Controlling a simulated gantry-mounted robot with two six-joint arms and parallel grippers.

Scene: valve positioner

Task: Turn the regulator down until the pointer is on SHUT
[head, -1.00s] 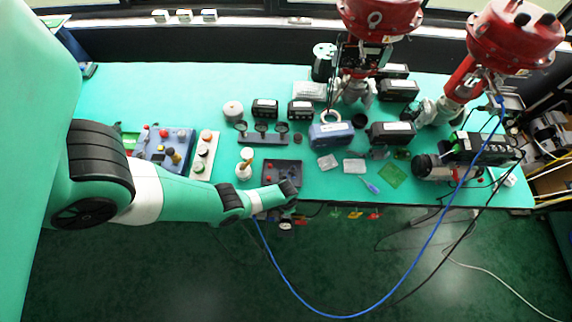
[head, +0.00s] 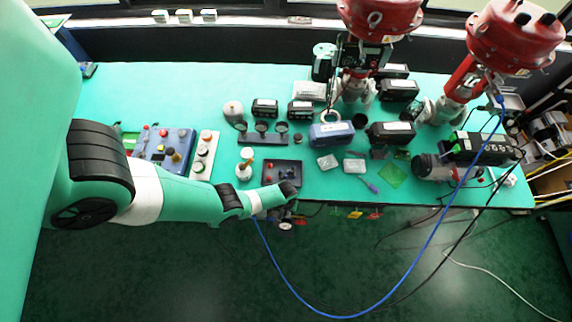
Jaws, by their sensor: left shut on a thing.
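My left gripper (head: 284,217) is at the front edge of the table, just below the dark control box with red buttons. It is shut on a small part there, which I take to be the regulator. A pale round part with a dark middle (head: 285,226) shows just under the wrist. My wrist and fingers cover most of the regulator. The pointer and the SHUT mark are too small or hidden to read. My right gripper is not in view.
The dark control box (head: 292,167) lies right behind the wrist. A blue control box (head: 178,141) and a white button strip (head: 197,167) are at left. Small coloured handles (head: 355,214) hang below the front edge at right. A blue cable (head: 392,296) loops in front of the table.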

